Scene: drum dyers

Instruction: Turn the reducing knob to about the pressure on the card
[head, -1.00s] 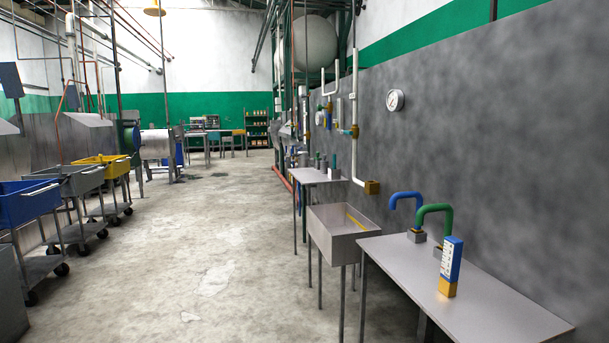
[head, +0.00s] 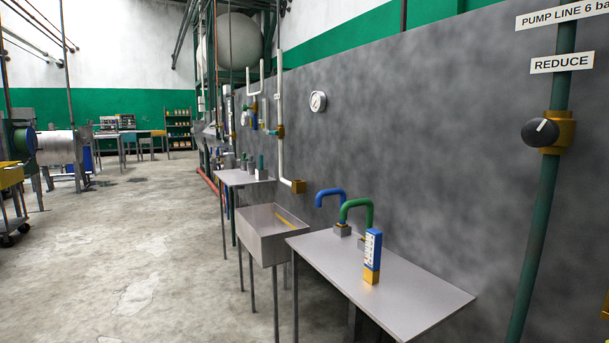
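The reducing knob (head: 541,132) is black and round with a white pointer line that slants up to the right. It sits on a brass valve body (head: 562,131) on a green vertical pipe at the right of the head view. A white label reading REDUCE (head: 562,63) is above it. A round white gauge (head: 318,101) is on the grey wall; its reading is too small to tell. A blue and white upright piece with small markings (head: 373,249) stands in a yellow base on the near table; I cannot tell if it is the card. My gripper is not in view.
A grey table (head: 420,288) stands along the wall, with a blue and a green bent pipe (head: 357,209) on it. A grey sink (head: 268,240) and another table are beyond. A label reads PUMP LINE 6 ba, cut off. The floor at left is open.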

